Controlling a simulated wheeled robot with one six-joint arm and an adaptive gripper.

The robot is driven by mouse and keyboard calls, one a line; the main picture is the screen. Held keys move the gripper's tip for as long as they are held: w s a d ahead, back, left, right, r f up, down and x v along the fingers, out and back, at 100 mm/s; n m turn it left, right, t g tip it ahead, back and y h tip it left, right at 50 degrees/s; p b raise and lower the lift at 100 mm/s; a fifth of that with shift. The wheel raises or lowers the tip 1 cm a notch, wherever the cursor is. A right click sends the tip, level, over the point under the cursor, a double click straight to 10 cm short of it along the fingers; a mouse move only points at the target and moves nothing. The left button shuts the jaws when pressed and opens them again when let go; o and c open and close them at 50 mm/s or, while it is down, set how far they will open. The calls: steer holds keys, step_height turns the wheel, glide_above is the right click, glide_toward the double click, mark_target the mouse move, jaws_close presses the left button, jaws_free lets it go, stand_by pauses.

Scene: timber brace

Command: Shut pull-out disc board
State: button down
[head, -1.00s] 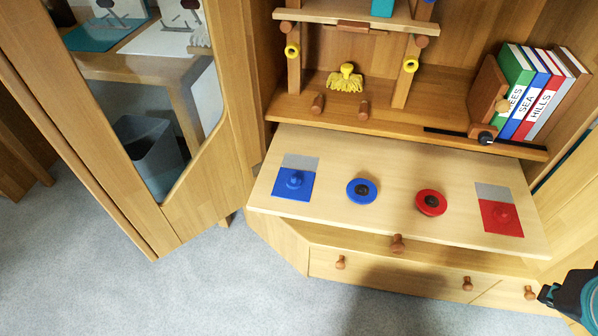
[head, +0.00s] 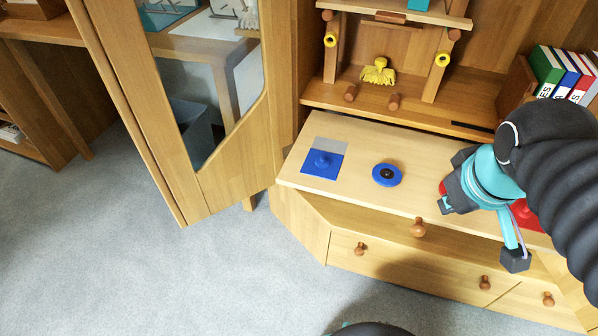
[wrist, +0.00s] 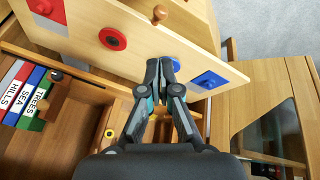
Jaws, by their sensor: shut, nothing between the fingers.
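The disc board (head: 345,195) is a pale wooden panel pulled out from the cabinet, with a round brown knob (head: 418,228) on its front edge. On it are a blue square with a knob (head: 322,163) and a blue disc (head: 387,175); my gripper and arm partly hide the red pieces. My gripper (head: 446,206) is shut and empty, over the right half of the board. In the wrist view the shut fingertips (wrist: 160,66) show against the board, partly covering the blue disc. The red disc (wrist: 112,39) and board knob (wrist: 159,14) are clear of the fingers there.
A shelf above holds a yellow tasselled piece (head: 378,71), wooden pegs and upright books (head: 563,76). Drawers with brown knobs (head: 361,248) lie below the board. A glazed door (head: 205,90) stands open at left. Carpet (head: 130,260) is free in front.

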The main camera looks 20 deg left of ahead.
steer(key=w+a+f+n+b, duration=0.1)
steer(key=w+a+n+b, duration=0.1)
steer(key=w+a+n, duration=0.35)
steer(key=n+h+b, duration=0.2)
steer(key=n+b, duration=0.4)
steer(key=n, duration=1.5)
glide_toward(307, 181)
steer(key=shift+m+g, duration=0.25)
steer(key=shift+g, duration=0.05)
steer(key=x, duration=0.2)
steer(key=b+x, duration=0.1)
steer(key=x, duration=0.2)
steer(key=b+x, duration=0.1)
steer(key=x, duration=0.1)
steer(key=shift+w+d, duration=0.1)
steer(key=shift+w, duration=0.25)
steer(key=shift+w+d+r+b, duration=0.1)
steer(key=shift+w+d+b, duration=0.1)
steer(key=shift+w, duration=0.35)
steer(key=shift+w+d+r+b, duration=0.1)
steer(key=shift+w+d, duration=0.1)
steer(key=shift+w, duration=0.35)
steer(key=shift+w+d, duration=0.2)
steer(key=shift+w, duration=0.45)
